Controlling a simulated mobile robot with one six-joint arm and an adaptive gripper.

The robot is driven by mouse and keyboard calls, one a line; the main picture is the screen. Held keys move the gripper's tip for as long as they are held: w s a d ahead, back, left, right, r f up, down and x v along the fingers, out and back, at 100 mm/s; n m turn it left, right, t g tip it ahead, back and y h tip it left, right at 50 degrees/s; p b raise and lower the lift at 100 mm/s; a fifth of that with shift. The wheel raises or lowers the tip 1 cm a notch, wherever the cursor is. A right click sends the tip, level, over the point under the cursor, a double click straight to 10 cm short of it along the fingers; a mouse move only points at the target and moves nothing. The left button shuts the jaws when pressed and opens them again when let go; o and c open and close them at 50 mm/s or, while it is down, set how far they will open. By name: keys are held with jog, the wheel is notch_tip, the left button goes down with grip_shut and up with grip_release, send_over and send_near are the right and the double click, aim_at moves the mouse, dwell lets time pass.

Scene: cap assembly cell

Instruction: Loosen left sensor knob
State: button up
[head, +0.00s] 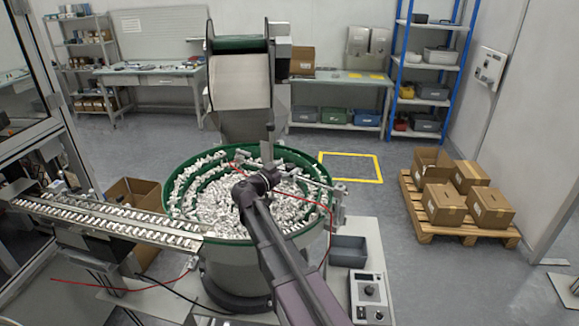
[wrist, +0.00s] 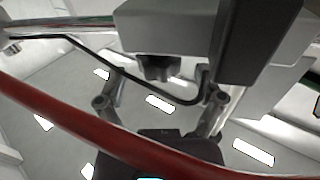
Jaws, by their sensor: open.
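In the wrist view a dark lobed knob (wrist: 158,68) sits under a grey block (wrist: 165,28). I take it for the sensor knob, but cannot tell from this view alone whether it is the left one. My gripper (wrist: 159,98) is open, with one grey finger on each side below the knob. I see no contact, and the gap in depth is unclear. In the head view my dark arm reaches over the green-rimmed bowl feeder (head: 180,180). The fingers and the knob cannot be made out there.
A red cable (wrist: 60,115) crosses close in front of the wrist camera, and a black cable (wrist: 140,80) loops near the fingers. A hopper (head: 240,82) stands behind the bowl. A part-filled track (head: 100,215) runs left. A control box (head: 370,297) sits at lower right.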

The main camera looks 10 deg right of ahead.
jog(key=shift+x, duration=0.85)
jog(key=c, duration=1.2)
